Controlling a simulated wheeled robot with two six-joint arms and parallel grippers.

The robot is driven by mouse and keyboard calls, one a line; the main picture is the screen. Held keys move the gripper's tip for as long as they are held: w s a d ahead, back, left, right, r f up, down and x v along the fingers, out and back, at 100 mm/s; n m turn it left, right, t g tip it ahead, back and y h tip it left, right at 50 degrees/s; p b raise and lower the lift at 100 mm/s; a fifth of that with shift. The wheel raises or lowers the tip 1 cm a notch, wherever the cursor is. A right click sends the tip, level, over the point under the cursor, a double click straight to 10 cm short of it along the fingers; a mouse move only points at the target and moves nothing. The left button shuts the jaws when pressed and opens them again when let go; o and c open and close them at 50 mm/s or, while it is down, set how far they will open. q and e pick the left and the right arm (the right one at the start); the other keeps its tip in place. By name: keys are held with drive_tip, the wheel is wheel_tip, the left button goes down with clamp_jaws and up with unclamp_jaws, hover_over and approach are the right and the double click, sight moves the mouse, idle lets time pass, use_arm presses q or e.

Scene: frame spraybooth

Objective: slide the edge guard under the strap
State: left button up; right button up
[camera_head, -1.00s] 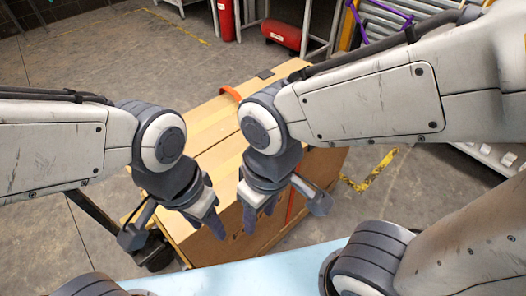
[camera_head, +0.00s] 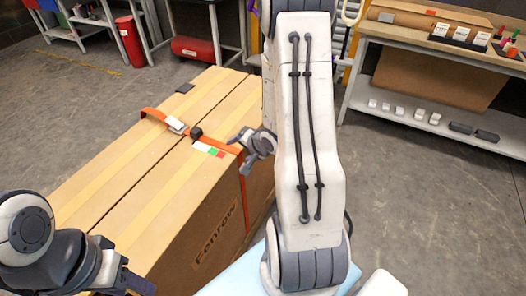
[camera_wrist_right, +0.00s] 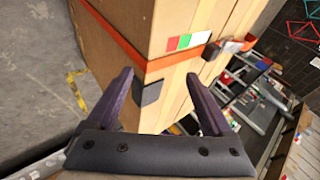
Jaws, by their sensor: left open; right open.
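A large cardboard box carries an orange strap (camera_head: 228,147) over its top and down its side. The strap also shows in the right wrist view (camera_wrist_right: 115,42). A dark grey piece, seemingly the edge guard (camera_wrist_right: 149,93), sits at the box's corner edge just beside the strap, apparently not under it. It lies between the open fingers of my right gripper (camera_wrist_right: 167,88), with space on both sides. In the head view my right gripper (camera_head: 258,143) is at the box's right edge, and I cannot pick out the guard there. My left gripper (camera_head: 128,280) is open and empty near the box's front left.
A pale buckle (camera_head: 176,125) and small black block (camera_head: 196,132) sit at the strap, near a coloured label (camera_head: 209,149). A dark flat piece (camera_head: 184,88) lies at the box's far edge. A workbench (camera_head: 440,42) stands at right. Floor between is clear.

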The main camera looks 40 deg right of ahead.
drive_tip(key=s+d+f+m+t, duration=0.2)
drive_tip(key=s+d+m+t, duration=0.2)
drive_tip(key=d+m, duration=0.35)
drive_tip(key=x, duration=1)
drive_tip(key=shift+w+d+f+h+b, duration=0.2)
drive_tip(key=shift+d+f+h+b, duration=0.05)
drive_tip(key=shift+f+h+b, duration=0.15)
drive_tip(key=shift+c, duration=0.3)
clamp_jaws()
